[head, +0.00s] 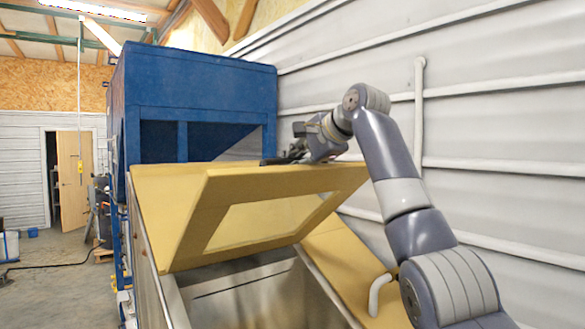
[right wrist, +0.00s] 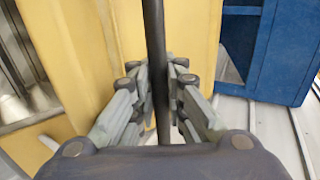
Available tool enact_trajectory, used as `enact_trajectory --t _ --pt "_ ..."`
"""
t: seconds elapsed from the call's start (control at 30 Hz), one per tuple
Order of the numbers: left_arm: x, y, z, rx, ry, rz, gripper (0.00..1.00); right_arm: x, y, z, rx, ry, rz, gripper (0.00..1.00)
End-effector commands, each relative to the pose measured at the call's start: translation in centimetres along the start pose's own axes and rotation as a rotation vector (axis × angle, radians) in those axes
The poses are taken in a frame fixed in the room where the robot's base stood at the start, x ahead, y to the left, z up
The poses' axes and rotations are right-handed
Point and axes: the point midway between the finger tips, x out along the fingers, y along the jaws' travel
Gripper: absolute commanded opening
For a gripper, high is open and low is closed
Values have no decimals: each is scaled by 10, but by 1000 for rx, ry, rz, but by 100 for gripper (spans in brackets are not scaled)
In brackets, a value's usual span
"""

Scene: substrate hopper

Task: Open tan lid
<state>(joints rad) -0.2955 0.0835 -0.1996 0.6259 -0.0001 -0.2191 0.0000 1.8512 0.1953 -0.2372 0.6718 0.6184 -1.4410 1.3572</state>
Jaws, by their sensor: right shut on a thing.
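The tan lid (head: 185,222) of the hopper stands raised and tilted in the head view, with a lighter recessed panel (head: 265,220) in its underside. The hopper's opening shows below it. My right gripper (head: 280,159) is at the lid's upper edge. In the right wrist view, the fingers of my right gripper (right wrist: 160,82) are closed around a dark bar-shaped handle (right wrist: 154,30), with the tan lid (right wrist: 90,55) behind it. Where the handle joins the lid is hidden. My left gripper is not in view.
A blue hopper frame (head: 195,90) stands behind the lid. A white ribbed wall (head: 500,120) with pipes runs close along the right. A tan side panel (head: 345,255) with a light curved handle (head: 376,292) lies at the right of the opening. Open floor (head: 50,285) is at left.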

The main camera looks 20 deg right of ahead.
Motion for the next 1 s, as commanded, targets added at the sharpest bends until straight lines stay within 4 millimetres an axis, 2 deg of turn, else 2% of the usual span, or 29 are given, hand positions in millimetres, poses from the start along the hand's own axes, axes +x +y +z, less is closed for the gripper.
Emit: enact_trajectory --t 0.03,0.4,0.43,0.5,0.53,0.87,1.0 --pt "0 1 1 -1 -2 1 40 -4 -6 -1 -3 5 -15 0" --pt "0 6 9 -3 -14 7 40 -5 -6 0 -5 4 -14 0" --pt "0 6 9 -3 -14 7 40 -5 -6 0 -5 4 -14 14" --pt "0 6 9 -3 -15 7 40 -4 -6 0 -5 3 -14 30" --pt "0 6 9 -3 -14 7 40 -4 -6 0 -4 3 -13 32" --pt "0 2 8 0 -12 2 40 -2 -3 0 -2 1 -4 32" --pt "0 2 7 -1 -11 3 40 -11 -3 0 -3 0 -5 32"
